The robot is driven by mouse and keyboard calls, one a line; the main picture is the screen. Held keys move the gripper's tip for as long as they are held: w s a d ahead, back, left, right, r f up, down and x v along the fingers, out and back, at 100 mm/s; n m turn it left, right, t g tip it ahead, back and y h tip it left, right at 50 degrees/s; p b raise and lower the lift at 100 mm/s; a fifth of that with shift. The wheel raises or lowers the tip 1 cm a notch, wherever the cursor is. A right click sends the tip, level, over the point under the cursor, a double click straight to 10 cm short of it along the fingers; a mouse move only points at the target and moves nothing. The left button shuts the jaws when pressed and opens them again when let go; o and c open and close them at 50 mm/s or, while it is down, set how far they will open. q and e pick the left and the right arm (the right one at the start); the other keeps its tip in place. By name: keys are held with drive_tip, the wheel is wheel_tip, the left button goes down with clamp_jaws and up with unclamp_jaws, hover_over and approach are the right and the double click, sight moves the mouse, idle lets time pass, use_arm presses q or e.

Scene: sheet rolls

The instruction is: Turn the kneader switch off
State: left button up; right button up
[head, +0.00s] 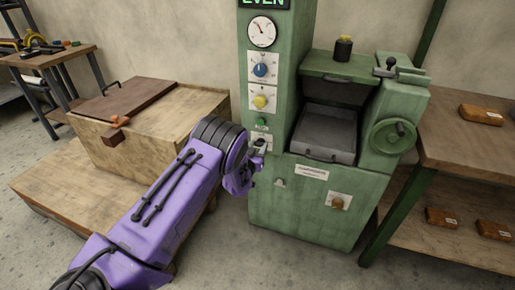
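The green machine (345,225) stands in the middle of the head view. Its left column carries a round gauge (262,31), a blue knob (260,70), a yellow knob (261,102) and a small green button or lamp (262,122). Below these is a small pale switch plate (264,137), partly hidden by my gripper. I cannot read its label or the switch position. My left gripper (259,153), on the purple arm, is at this plate, touching or very close. Its fingers are too small and covered to show whether they are open. My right gripper is out of view.
A dark tray (325,134) sits in the machine's opening, with a handwheel (393,136) at right. A brown knob (338,202) is on the lower front. A wooden chest (165,122) stands left. A shelf table (465,155) with orange-brown blocks (481,115) stands right.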

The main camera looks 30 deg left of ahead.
use_arm(q)
drive_tip(key=c, duration=0.4)
drive_tip(key=n, duration=0.3)
drive_tip(key=shift+a+n, duration=0.15)
drive_tip(key=shift+n, duration=0.25)
drive_tip(key=n+b, duration=0.1)
drive_tip(key=n, duration=0.3)
drive_tip(key=shift+f+n, duration=0.15)
drive_tip(key=shift+n, duration=0.15)
drive_tip(key=n+b, duration=0.1)
drive_tip(key=n, duration=0.3)
drive_tip(key=shift+s+a+f, duration=0.1)
drive_tip(key=n+b, duration=0.1)
drive_tip(key=n, duration=0.4)
